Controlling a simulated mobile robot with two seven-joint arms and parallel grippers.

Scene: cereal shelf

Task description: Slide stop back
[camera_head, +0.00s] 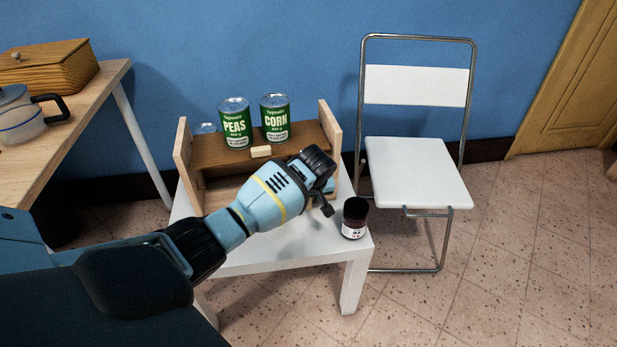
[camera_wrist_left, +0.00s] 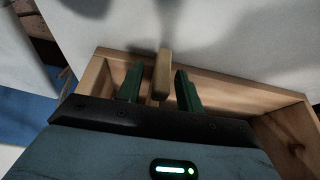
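A small pale block, the likely stop (camera_head: 261,151), sits at the front edge of the brown shelf board (camera_head: 210,155), in front of the PEAS can (camera_head: 235,124) and the CORN can (camera_head: 275,118). My left gripper (camera_head: 327,205) is in front of the shelf's right part, its fingers mostly hidden by the wrist. In the left wrist view its two green fingers (camera_wrist_left: 158,78) are apart, on either side of a wooden block (camera_wrist_left: 163,70), with gaps visible. I cannot tell whether this is the same block. My right gripper is not in view.
The shelf unit stands on a white table (camera_head: 285,260). A dark jar (camera_head: 355,218) stands near the table's right corner, close to the gripper. A white folding chair (camera_head: 417,170) is at the right. A wooden counter (camera_head: 85,110) is at the left.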

